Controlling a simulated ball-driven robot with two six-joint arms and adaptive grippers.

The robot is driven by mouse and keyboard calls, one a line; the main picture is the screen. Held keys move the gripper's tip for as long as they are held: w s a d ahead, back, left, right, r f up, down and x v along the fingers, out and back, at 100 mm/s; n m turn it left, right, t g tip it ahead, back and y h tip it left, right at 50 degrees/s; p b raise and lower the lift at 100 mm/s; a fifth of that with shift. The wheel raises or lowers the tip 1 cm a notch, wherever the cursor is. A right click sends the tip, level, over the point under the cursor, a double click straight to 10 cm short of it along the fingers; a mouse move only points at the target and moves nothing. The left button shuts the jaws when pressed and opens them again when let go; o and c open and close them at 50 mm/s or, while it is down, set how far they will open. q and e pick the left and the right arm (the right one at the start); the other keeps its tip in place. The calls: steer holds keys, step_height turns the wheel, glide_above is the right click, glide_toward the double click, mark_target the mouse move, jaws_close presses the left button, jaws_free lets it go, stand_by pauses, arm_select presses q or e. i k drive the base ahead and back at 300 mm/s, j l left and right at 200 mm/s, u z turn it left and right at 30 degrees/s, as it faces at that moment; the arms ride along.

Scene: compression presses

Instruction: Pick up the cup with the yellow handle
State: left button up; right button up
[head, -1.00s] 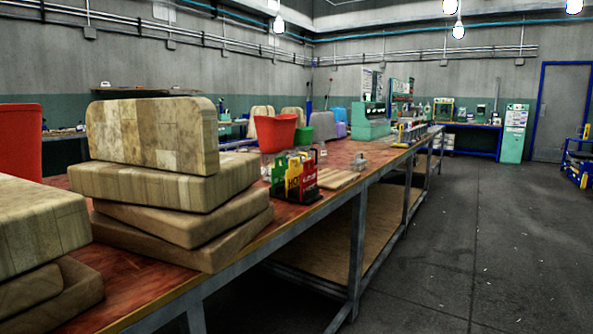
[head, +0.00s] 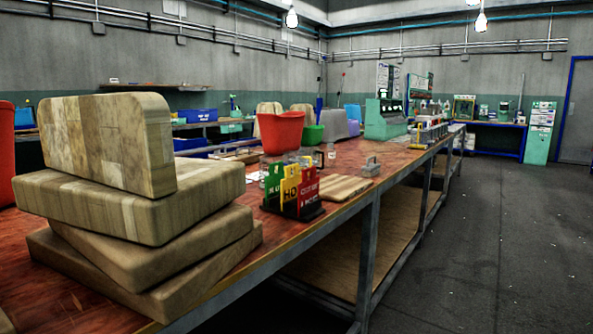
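I see no cup with a yellow handle that I can make out. Small clear glass-like items (head: 318,158) stand on the long red-brown workbench (head: 350,152) beyond a rack of green, yellow and red cards (head: 292,188); they are too small to tell what they are. Neither of my grippers is in the head view.
Stacked wooden blocks (head: 140,215) fill the near left of the bench. A red bucket (head: 279,131), a green bucket (head: 312,134) and a thin board (head: 343,187) are farther along. A green machine (head: 384,119) stands beyond. The floor (head: 490,230) on the right is clear.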

mark_target(291, 157)
steer(key=l+u, duration=0.25)
steer(key=l, duration=0.7)
steer(key=u, duration=0.65)
steer(key=i+l+u, duration=0.3)
steer(key=l+u, duration=0.15)
steer(key=l, duration=0.2)
steer(key=i+l+u, duration=0.2)
steer(key=l, duration=0.15)
steer(key=l+u, duration=0.25)
steer(key=k+l, duration=0.05)
steer(key=l, duration=0.05)
